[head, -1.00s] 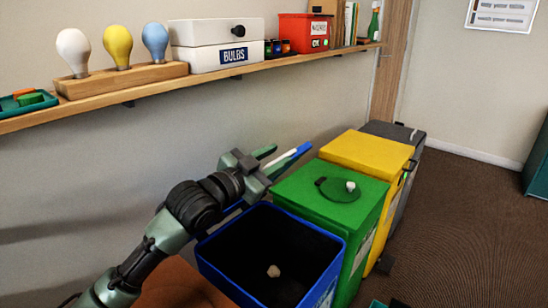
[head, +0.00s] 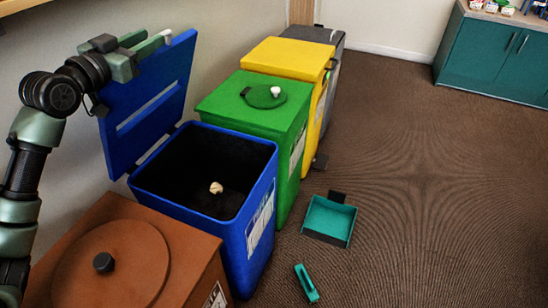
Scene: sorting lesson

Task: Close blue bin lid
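The blue bin (head: 262,205) stands open between the brown and green bins, with a small crumpled beige piece (head: 216,188) inside. Its blue lid (head: 150,95) stands raised on the wall side, leaning back from the opening, with its recessed inner face toward me. My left gripper (head: 150,42) is at the lid's upper edge, by the wall. Its two fingers look spread apart, and one lies close along the top edge. I cannot tell whether it touches the lid. My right gripper is not in view.
The brown bin (head: 190,255) with a round knobbed lid is in front. The green bin (head: 245,105), yellow bin (head: 285,57) and grey bin (head: 325,36) stand behind in a row. A teal dustpan (head: 329,220) and a small teal item (head: 306,283) lie on the open floor. Teal cabinets (head: 490,55) stand far right.

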